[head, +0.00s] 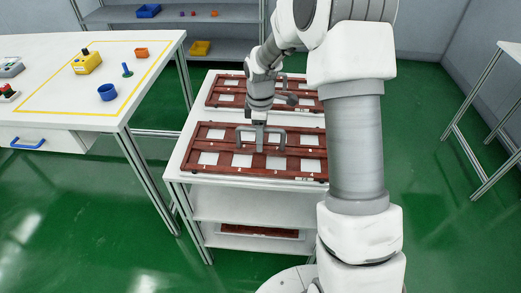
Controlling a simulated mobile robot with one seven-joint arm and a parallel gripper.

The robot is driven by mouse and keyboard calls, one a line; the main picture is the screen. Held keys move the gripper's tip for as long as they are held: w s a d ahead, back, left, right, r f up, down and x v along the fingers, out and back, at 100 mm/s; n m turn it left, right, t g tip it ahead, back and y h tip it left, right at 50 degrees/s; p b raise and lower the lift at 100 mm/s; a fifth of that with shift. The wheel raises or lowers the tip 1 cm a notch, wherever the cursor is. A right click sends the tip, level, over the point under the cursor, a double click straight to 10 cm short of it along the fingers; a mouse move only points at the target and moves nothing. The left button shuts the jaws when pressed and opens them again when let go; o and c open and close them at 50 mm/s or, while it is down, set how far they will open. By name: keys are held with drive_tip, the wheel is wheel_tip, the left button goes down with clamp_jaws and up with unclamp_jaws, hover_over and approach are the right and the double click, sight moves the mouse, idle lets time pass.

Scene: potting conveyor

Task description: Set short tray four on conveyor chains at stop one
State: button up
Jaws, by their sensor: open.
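Two reddish-brown slatted trays lie on a white-topped cart (176,165). The near tray (258,172) has pale square openings and small light tags along its front edge, too small to read. The far tray (240,103) lies behind it and is partly covered by my arm. My gripper (261,147) points down over the middle of the near tray, fingers spread, with nothing seen between them. I cannot tell whether it touches the tray. I cannot tell which tray is number four. No conveyor chains or stop can be made out.
A brown tray-like thing (260,231) lies on the cart's lower shelf. A white table (45,80) at left holds a blue cup (107,92), a yellow box (86,63) and small parts. A shelf (175,17) with bins stands behind. Green floor is clear at front left.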

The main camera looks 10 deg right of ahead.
drive_tip(key=shift+f, duration=0.15)
idle(0.3)
clamp_jaws()
idle(1.2)
